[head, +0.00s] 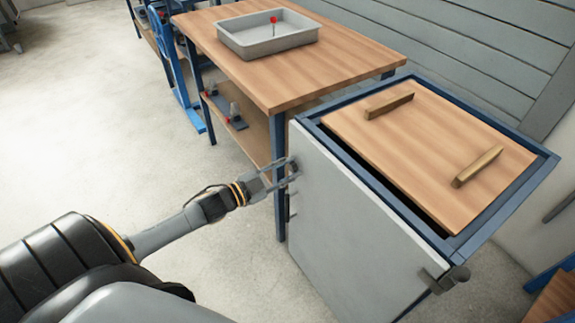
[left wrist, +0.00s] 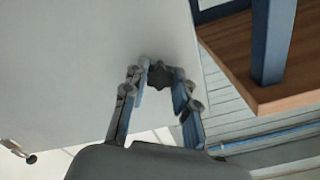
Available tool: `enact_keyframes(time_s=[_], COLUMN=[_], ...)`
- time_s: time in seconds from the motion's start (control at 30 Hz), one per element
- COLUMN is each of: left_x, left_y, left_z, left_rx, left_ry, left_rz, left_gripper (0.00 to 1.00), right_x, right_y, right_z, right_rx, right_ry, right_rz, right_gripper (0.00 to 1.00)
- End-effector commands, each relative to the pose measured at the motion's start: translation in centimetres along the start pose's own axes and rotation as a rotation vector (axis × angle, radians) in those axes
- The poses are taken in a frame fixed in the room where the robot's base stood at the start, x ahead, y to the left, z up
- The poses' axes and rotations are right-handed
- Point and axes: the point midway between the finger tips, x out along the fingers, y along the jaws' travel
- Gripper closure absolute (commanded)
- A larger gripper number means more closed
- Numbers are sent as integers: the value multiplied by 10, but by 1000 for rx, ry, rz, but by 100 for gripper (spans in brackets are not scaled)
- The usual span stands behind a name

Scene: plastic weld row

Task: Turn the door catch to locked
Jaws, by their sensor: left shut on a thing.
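The grey cabinet door (head: 350,235) stands upright on the front of a blue-framed cabinet. My left gripper (head: 284,174) reaches the door near its upper left edge. In the left wrist view, the fingers of my left gripper (left wrist: 160,88) are shut on a dark, lobed knob (left wrist: 159,76) on the door face, which looks like the door catch. The fingers partly cover the knob, and I cannot read its turn position. My right gripper is not in view.
A dark fitting (head: 446,279) sticks out at the door's right edge. The cabinet's wooden top (head: 430,150) carries two wooden bars. A workbench (head: 230,60) with a grey tray (head: 268,48) stands behind. The floor at left is clear.

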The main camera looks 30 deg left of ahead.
Motion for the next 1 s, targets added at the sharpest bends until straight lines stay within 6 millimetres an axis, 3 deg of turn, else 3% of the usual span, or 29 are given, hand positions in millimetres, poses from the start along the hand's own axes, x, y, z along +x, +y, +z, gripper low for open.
enact_keyframes(time_s=[0.33, 0.7, 1.0], left_x=[0, 0, 0], left_y=[0, 0, 1], left_z=[-1, 0, 0], left_rx=[322, 576, 664], left_ry=[1, 2, 2], left_rz=[-1, 0, 1], left_gripper=[100, 100, 100], right_x=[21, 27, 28], right_y=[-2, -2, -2], right_z=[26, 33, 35], right_rx=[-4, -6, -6], right_ry=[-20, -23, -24], right_rz=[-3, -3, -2], right_gripper=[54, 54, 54])
